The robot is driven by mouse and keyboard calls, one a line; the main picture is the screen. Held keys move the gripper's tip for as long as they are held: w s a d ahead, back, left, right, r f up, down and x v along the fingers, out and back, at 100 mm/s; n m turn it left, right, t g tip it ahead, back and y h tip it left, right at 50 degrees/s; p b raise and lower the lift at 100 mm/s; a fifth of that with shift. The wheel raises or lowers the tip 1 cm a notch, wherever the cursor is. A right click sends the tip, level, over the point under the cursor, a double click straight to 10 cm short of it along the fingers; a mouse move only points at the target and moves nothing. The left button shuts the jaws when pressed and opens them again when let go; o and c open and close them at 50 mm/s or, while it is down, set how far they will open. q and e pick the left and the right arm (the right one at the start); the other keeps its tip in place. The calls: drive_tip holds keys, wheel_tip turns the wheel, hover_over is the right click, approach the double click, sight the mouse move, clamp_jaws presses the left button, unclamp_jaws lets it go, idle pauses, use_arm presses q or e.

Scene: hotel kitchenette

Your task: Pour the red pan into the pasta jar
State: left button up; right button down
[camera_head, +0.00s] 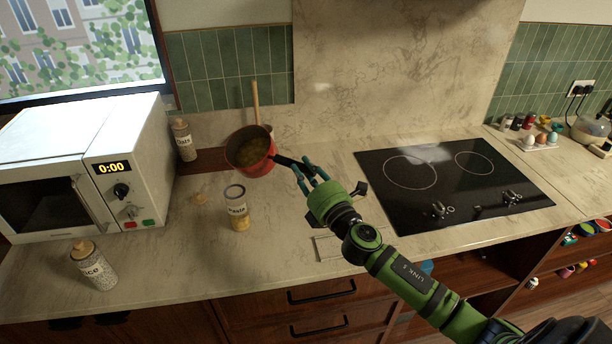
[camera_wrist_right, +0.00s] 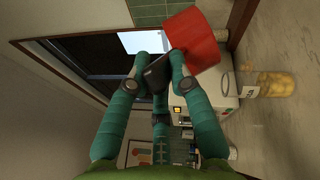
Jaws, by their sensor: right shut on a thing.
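The red pan (camera_head: 257,168) is held in the air above the counter, slightly tilted, with yellowish-brown contents showing inside. My right gripper (camera_head: 308,172) is shut on its black handle. In the right wrist view, the fingers (camera_wrist_right: 160,75) close around the dark handle, and the red pan (camera_wrist_right: 196,40) shows beyond them. The pasta jar (camera_head: 237,208) stands upright and open on the counter, below and a little left of the pan, with some yellow pasta at its bottom. It also shows in the right wrist view (camera_wrist_right: 275,84), lying sideways in that picture. My left gripper is not seen.
A white microwave (camera_head: 85,165), a rice jar (camera_head: 94,266) and an oats jar (camera_head: 183,140) stand at left. A wooden handle (camera_head: 256,103) rises behind the pan. The black cooktop (camera_head: 450,180) is right.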

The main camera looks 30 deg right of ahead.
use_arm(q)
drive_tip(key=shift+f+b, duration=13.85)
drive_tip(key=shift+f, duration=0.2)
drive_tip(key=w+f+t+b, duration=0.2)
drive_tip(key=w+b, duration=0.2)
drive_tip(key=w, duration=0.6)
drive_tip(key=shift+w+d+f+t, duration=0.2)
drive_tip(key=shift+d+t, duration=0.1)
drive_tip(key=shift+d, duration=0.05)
use_arm(e)
drive_tip(key=s+a+f+n+y, duration=0.2)
drive_tip(key=n+y, duration=0.5)
drive_tip(key=n, duration=0.6)
drive_tip(key=s+a+f+n+g+y, duration=0.1)
drive_tip(key=a+n+y, duration=0.4)
drive_tip(key=n, duration=0.8)
drive_tip(key=shift+s+a+f+y, duration=0.2)
drive_tip(key=shift+s+f+y, duration=0.15)
drive_tip(key=shift+s+y, duration=0.45)
